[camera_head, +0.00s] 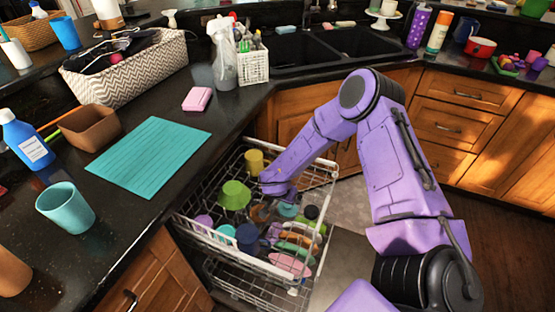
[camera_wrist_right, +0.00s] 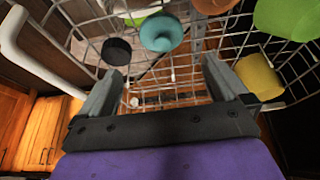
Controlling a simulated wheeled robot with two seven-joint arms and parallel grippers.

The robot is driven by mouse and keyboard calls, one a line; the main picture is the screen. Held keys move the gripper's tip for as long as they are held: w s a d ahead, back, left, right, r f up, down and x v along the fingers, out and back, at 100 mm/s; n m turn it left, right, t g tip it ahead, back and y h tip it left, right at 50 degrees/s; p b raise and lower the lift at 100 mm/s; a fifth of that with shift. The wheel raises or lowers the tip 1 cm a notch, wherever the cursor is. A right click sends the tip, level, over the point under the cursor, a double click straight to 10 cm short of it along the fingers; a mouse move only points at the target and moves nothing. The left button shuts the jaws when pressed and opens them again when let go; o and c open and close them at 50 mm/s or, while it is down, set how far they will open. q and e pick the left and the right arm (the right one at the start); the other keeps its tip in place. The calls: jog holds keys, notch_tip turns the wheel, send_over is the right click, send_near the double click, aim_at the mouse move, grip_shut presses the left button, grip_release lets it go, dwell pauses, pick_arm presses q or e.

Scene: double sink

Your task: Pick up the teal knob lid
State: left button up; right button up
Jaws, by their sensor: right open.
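The teal knob lid (camera_wrist_right: 161,33) is a round teal piece with a knob, in the dishwasher rack ahead of my right gripper's fingers in the right wrist view. It also shows in the head view (camera_head: 288,210), small and partly hidden beside my right gripper. My right gripper (camera_wrist_right: 163,78) is open, with nothing between its fingers. The lid lies beyond the fingertips, roughly in line with the gap and apart from them. In the head view my right arm reaches down into the rack. My left gripper is not in view.
The pulled-out dishwasher rack (camera_head: 190,226) has wire walls around the lid. Near it are a black round item (camera_wrist_right: 117,51), a yellow cup (camera_wrist_right: 258,76), a green bowl (camera_head: 235,193) and several colored plates (camera_head: 290,264). The counter (camera_head: 120,215) borders the rack on the left.

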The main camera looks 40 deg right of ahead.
aim_at(288, 206)
jog(key=x, duration=1)
jog(key=shift+w+f, duration=0.15)
jog(key=c, duration=0.9)
